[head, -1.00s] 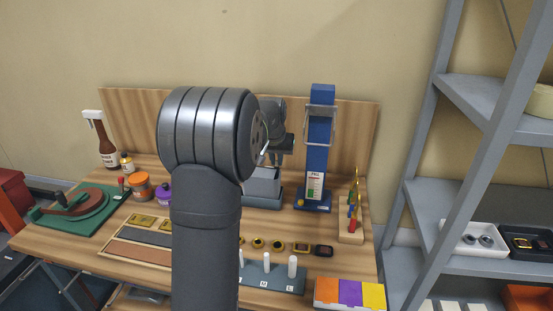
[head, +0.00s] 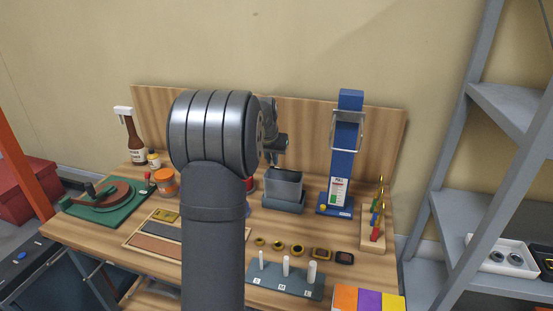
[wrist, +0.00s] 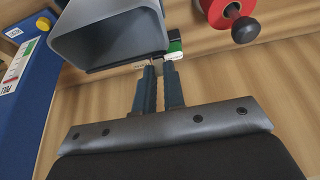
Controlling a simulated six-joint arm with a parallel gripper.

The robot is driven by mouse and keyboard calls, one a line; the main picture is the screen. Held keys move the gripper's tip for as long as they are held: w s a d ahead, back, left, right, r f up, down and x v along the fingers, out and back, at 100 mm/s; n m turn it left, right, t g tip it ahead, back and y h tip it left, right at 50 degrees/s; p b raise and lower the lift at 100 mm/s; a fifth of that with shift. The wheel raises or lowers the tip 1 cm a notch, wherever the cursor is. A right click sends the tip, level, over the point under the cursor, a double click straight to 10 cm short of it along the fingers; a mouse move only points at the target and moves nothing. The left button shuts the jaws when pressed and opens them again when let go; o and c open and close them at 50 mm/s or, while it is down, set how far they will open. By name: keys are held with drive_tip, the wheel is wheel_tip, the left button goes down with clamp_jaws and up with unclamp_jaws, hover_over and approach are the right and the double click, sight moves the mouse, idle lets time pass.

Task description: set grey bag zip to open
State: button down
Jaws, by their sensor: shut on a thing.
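The grey bag (head: 283,204) stands on the wooden bench behind my arm, left of the blue post. In the wrist view the grey bag (wrist: 105,42) fills the upper left, just beyond my fingertips. My gripper (wrist: 160,68) has its two fingers close together at the bag's near edge. It is shut on a small piece there, which looks like the zip pull; the fingers mostly hide it. In the head view my wrist hangs above the bag's left side, and the fingertips cannot be made out. How far the zip is open cannot be told.
A blue post (head: 343,165) with a wire frame stands right of the bag. A red round part with a dark knob (wrist: 246,30) is near the fingers in the wrist view. Rings, a peg block (head: 285,280) and a coloured box (head: 368,298) line the bench front.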

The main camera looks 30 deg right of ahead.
drive_tip(key=c, duration=1.5)
unclamp_jaws()
drive_tip(key=shift+r, duration=0.1)
drive_tip(key=v, duration=1.7)
drive_tip(key=shift+s+r, duration=0.1)
drive_tip(key=shift+r, duration=0.05)
drive_tip(key=x, duration=1.7)
drive_tip(key=shift+d+f, duration=0.1)
drive_tip(key=shift+f, duration=0.15)
